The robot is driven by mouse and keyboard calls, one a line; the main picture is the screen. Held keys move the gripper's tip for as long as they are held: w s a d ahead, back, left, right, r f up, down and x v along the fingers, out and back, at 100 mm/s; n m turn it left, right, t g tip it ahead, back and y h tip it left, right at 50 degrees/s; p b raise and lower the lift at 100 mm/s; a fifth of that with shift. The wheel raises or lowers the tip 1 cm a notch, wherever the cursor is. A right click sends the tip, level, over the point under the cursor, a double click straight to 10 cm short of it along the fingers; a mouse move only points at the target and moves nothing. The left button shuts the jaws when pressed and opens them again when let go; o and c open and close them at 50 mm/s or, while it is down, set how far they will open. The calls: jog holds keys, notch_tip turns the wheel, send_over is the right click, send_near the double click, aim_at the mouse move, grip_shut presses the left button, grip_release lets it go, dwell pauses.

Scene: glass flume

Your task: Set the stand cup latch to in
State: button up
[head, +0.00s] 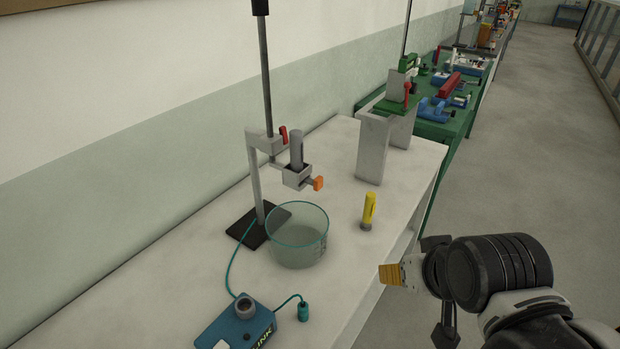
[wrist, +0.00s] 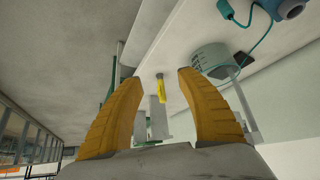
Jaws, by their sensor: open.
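The stand (head: 264,70) is a dark vertical rod on a black base, with a grey clamp arm. The arm carries a square grey stand cup (head: 297,178) with a grey cylinder (head: 296,150) upright in it. An orange latch knob (head: 318,183) sticks out of the cup's right side. I cannot tell the latch's setting. My gripper (head: 390,274) is at the bench's front edge, to the right of and well apart from the latch. In the wrist view its yellow fingers (wrist: 160,77) are spread, with nothing between them.
A clear glass beaker (head: 297,243) stands below the cup; it also shows in the wrist view (wrist: 209,60). A yellow cylinder (head: 369,210) stands to its right. A blue box (head: 236,325) with a teal cable lies at the front. A grey block stand (head: 372,150) is behind.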

dwell(0.3)
jog(key=shift+w+r+m, duration=0.1)
jog(key=shift+r+m, duration=0.15)
jog(key=shift+m, duration=0.05)
jog(key=c, duration=0.8)
jog(key=w+r+m+y+p, duration=0.1)
jog(key=w+r+m+p, duration=0.1)
jog(key=m, duration=0.2)
jog(key=w+a+r+m+g+y+p, duration=0.1)
jog(key=w+r+m+p, duration=0.1)
jog(key=m, duration=0.2)
jog(key=w+a+r+m+y+p, duration=0.1)
jog(key=w+m+p, duration=0.1)
jog(key=m, duration=0.2)
jog(key=shift+w+a+r, duration=0.1)
jog(key=shift+w+r, duration=0.15)
jog(key=shift+r, duration=0.15)
grip_shut()
jog(key=m+y+p, duration=0.1)
jog(key=m+y, duration=0.3)
jog(key=m, duration=0.9)
send_near(313, 181)
notch_tip(313, 181, down, 7)
jog(key=w+a, duration=0.2)
jog(key=w, duration=0.1)
jog(key=shift+g, duration=0.3)
